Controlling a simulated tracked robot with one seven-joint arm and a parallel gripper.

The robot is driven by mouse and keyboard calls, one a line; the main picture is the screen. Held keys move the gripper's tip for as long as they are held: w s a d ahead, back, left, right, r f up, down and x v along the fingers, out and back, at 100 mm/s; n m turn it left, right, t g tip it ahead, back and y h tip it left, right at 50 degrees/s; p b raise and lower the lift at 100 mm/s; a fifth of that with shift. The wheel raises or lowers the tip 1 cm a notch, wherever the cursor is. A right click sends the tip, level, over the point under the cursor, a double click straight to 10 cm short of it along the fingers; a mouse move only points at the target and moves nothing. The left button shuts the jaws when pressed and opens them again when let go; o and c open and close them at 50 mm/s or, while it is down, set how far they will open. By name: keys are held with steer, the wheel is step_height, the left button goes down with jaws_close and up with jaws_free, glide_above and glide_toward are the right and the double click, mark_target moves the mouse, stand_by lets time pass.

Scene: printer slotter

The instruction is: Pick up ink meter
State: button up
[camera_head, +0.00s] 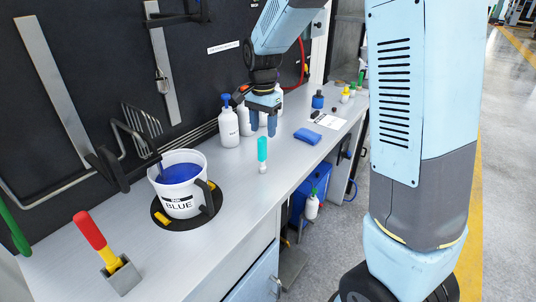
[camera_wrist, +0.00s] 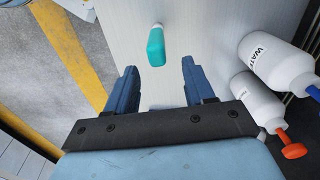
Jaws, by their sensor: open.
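The ink meter appears to be the small teal item with a white lower end (camera_head: 262,150), upright on the grey workbench (camera_head: 235,185) right of the blue-ink bucket. It also shows in the wrist view as a teal block (camera_wrist: 156,46), just beyond the fingertips and roughly centred between them. My gripper (camera_head: 263,131) is open and empty, with its two blue fingers pointing down above and behind the ink meter. No contact with the ink meter shows.
The bucket marked BLUE (camera_head: 179,198) stands on a dark round base. White bottles (camera_head: 228,127) are close behind my gripper; a bottle marked WATER (camera_wrist: 277,63) lies to its right in the wrist view. A blue folded cloth (camera_head: 307,136) is to the right. Bench around the meter is clear.

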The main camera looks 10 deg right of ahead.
mark_target(262, 147)
step_height(262, 147, down, 2)
steer(key=shift+f, duration=0.1)
steer(key=shift+s+a+f, duration=0.15)
steer(key=shift+s+f, duration=0.05)
steer(key=shift+f, duration=1.1)
steer(key=shift+s+a+f, duration=0.1)
steer(key=shift+s+f, duration=0.1)
steer(key=shift+f, duration=1.05)
jaws_close()
